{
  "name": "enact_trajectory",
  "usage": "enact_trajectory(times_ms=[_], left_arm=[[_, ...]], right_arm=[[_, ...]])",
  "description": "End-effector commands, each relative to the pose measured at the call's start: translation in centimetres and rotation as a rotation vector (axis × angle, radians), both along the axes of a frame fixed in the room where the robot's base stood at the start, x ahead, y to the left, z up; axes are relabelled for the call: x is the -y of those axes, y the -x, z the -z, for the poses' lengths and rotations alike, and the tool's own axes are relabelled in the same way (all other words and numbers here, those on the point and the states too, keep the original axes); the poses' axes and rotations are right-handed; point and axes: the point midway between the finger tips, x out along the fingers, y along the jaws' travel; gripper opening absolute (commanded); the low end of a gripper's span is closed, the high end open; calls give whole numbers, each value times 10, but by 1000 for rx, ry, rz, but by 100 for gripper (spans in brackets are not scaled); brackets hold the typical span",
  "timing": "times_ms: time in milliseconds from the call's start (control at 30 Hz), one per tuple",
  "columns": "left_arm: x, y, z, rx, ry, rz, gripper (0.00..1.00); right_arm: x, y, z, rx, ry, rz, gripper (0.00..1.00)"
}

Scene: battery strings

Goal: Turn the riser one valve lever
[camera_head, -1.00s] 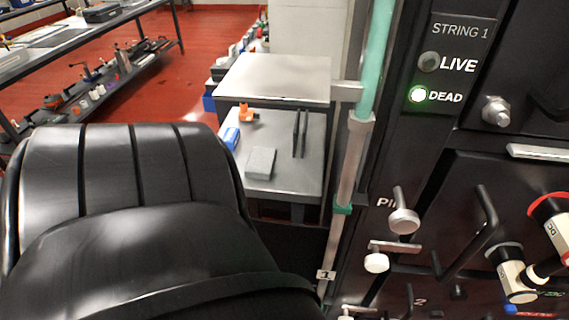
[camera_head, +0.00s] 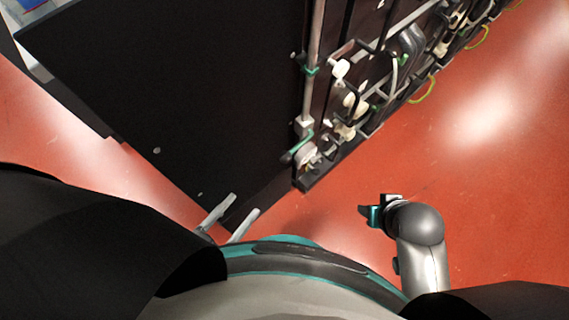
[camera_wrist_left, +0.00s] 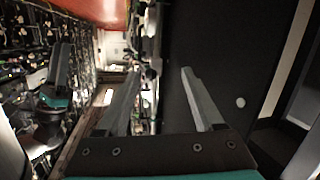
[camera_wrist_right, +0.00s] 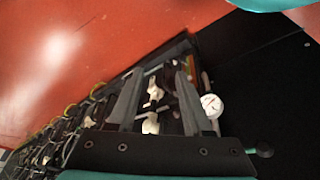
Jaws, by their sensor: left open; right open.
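The riser pipe (camera_head: 314,60) runs down the front edge of the black cabinet in the head view. Near its foot is a small lever with a teal handle (camera_head: 299,146), beside a pale round fitting. In the right wrist view a white round gauge (camera_wrist_right: 211,104) sits right of the fingers, with a dark ball-ended handle (camera_wrist_right: 262,151) below it. My left gripper (camera_head: 246,203) is open and empty, below and left of the lever; its spread fingers show in the left wrist view (camera_wrist_left: 160,72). My right gripper (camera_head: 368,208) is open, right of the lever and apart from it.
The black cabinet side panel (camera_head: 170,80) fills the upper left of the head view. Cables, terminals and fittings (camera_head: 400,50) project from the cabinet front. Red floor (camera_head: 490,150) lies clear to the right.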

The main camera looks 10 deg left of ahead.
Motion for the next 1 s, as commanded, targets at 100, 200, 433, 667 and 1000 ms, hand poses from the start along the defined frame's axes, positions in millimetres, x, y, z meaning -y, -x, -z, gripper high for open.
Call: enact_trajectory(times_ms=[100, 200, 433, 667, 1000], left_arm=[[7, 2, -11, 87, 63, 19, 68], [10, 4, -22, 132, 97, 27, 68], [16, -5, -32, 164, 122, 32, 68], [33, -41, -31, 165, 121, 33, 68], [48, -75, -31, 161, 119, 32, 68]], right_arm=[[0, -1, -9, 24, -2, 2, 50], [1, 0, -19, 34, -3, 2, 50], [1, 1, -32, 48, -5, 3, 50], [1, 3, -52, 80, -9, 4, 50], [-22, -20, -44, 246, -78, -35, 50]])
